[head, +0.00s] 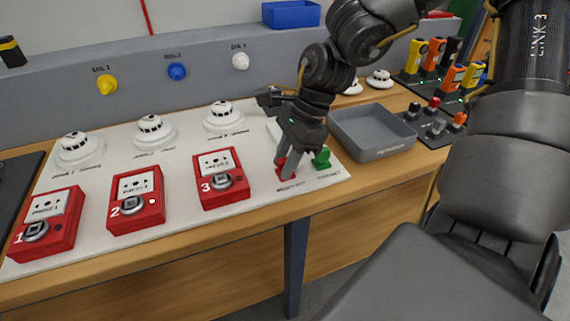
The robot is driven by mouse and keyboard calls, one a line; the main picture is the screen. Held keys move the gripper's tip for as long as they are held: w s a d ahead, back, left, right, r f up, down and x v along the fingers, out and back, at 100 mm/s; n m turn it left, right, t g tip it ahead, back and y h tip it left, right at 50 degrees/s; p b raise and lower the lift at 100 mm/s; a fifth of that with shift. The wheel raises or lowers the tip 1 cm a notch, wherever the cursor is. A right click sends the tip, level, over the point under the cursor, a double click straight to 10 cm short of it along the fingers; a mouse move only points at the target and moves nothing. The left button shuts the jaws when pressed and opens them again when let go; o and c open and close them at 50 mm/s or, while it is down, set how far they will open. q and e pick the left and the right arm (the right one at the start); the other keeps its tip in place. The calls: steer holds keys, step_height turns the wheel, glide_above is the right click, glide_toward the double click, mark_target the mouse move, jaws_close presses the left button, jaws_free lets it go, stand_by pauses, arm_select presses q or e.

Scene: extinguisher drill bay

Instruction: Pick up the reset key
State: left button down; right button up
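A small red item (280,163), which looks like the reset key, stands on the white panel (256,190) near its right end, above a printed label too small to read surely. My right gripper (287,172) points down at it, and a grey finger covers much of it. Red shows on both sides of that finger. The other finger is hidden, so I cannot tell whether the gripper is open or shut, or whether it touches the item. My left gripper is not in view.
A green item (321,159) stands just right of the gripper. Red call points (221,179) and white detectors (223,116) line the panel to the left. A grey tray (375,133) sits right, with tools (434,55) on dark mats beyond. A blue bin (291,14) is behind.

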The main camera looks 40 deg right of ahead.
jaws_close()
steer(key=shift+r, duration=0.1)
